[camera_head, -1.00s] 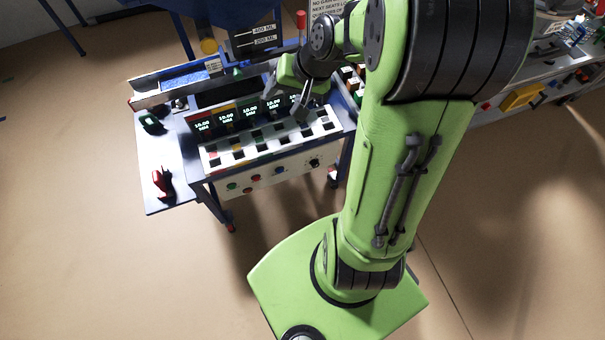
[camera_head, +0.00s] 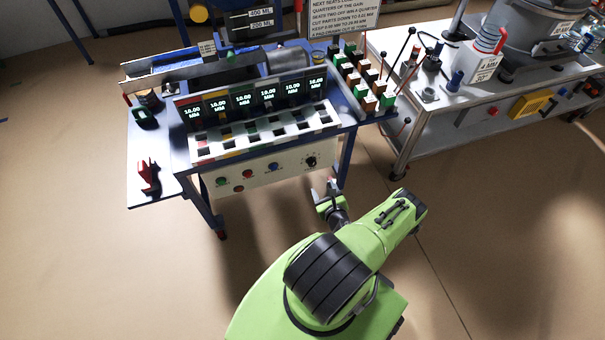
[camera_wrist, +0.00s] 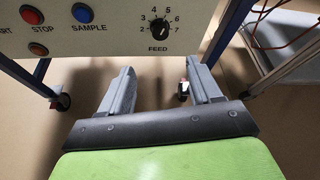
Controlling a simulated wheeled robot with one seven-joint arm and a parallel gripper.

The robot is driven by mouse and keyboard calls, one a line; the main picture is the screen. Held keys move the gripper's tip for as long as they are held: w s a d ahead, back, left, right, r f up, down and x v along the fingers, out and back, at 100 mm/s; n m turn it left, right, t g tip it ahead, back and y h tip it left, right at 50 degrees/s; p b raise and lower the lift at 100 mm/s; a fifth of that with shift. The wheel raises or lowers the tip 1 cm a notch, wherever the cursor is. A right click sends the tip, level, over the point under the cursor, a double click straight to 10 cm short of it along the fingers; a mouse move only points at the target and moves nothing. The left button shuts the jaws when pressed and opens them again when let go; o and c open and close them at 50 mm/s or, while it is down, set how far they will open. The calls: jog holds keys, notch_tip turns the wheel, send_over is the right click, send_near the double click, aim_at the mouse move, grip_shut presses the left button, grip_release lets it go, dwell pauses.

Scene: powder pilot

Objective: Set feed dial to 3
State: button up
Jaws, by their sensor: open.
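The feed dial (camera_wrist: 159,29) is a black round knob on the white front panel (camera_wrist: 105,42), with numbers from 2 to 7 around it and "FEED" below. Its pointer is too small to read surely. The dial (camera_head: 311,161) also shows at the right end of the panel in the head view. My gripper (camera_wrist: 160,68) is open and empty, its two fingers apart just below the dial in the wrist view. In the head view my gripper (camera_head: 329,188) is in front of and below the panel's right end, not touching the dial.
Green, red and blue buttons (camera_head: 273,167) sit left of the dial. Above are lit displays (camera_head: 243,100) and a slotted tray (camera_head: 262,132). A rack of coloured blocks (camera_head: 362,75) and a grey bench (camera_head: 470,95) stand right. Floor in front is clear.

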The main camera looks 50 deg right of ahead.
aim_at(313, 165)
jog(key=b+x, duration=0.8)
jog(key=x, duration=0.7)
jog(key=shift+f, duration=0.15)
jog(key=shift+w+d+b, duration=0.25)
jog(key=shift+w+b, duration=0.05)
jog(key=shift+b, duration=0.05)
jog(key=c, duration=1)
